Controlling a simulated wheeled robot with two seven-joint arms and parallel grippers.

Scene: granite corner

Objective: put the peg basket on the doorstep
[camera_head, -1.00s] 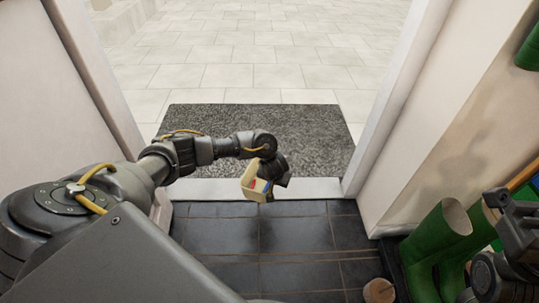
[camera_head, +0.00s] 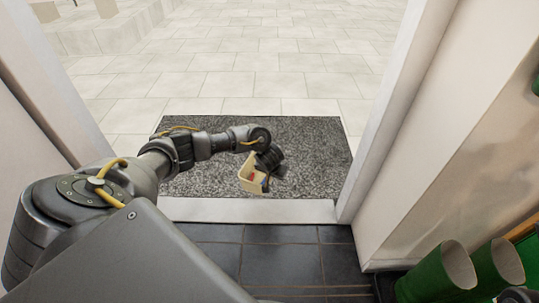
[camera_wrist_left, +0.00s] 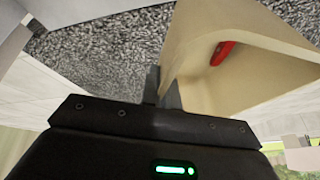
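The peg basket (camera_head: 248,177) is a small cream open box with red and blue pegs inside. In the head view it appears over the near part of the speckled grey granite doorstep (camera_head: 318,150), tilted; its height above the slab is hard to judge. My left gripper (camera_head: 263,171) is at its right side. In the left wrist view the fingers (camera_wrist_left: 163,92) are shut on the wall of the basket (camera_wrist_left: 270,85), with a red peg inside and the granite behind. My right gripper is not in view.
A pale sill (camera_head: 250,210) separates the doorstep from the dark floor tiles (camera_head: 285,260). White door jambs stand on both sides. Green boots (camera_head: 440,275) are at the lower right. Pale paving (camera_head: 250,60) lies beyond; the doorstep's right part is clear.

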